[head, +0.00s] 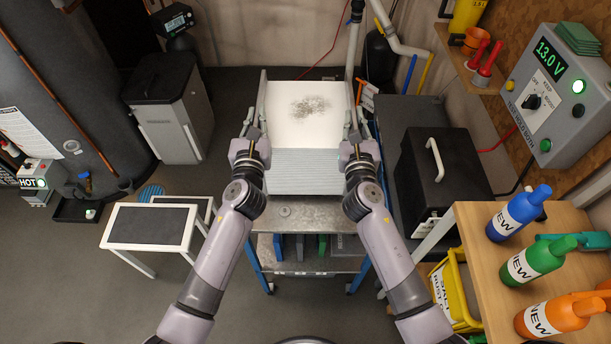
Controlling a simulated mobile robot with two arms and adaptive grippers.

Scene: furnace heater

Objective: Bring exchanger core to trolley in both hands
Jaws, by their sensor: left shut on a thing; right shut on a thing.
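The exchanger core (305,165) is a large pale box with a finned front face and a dark speckled patch on its white top. It is in the middle of the head view, level as far as I can see. My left gripper (252,133) is shut on its left side and my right gripper (354,133) is shut on its right side. The trolley (300,213) has a grey metal top and blue legs. The core is over the trolley top, covering its far part. I cannot tell whether the core touches it.
A black case (440,172) lies on a dark surface at the right. A wooden table (480,240) with several bottles is at the front right, above a yellow bin (445,290). A small white-framed step (150,225) stands at the left, near a grey tank (55,70). The floor at left front is clear.

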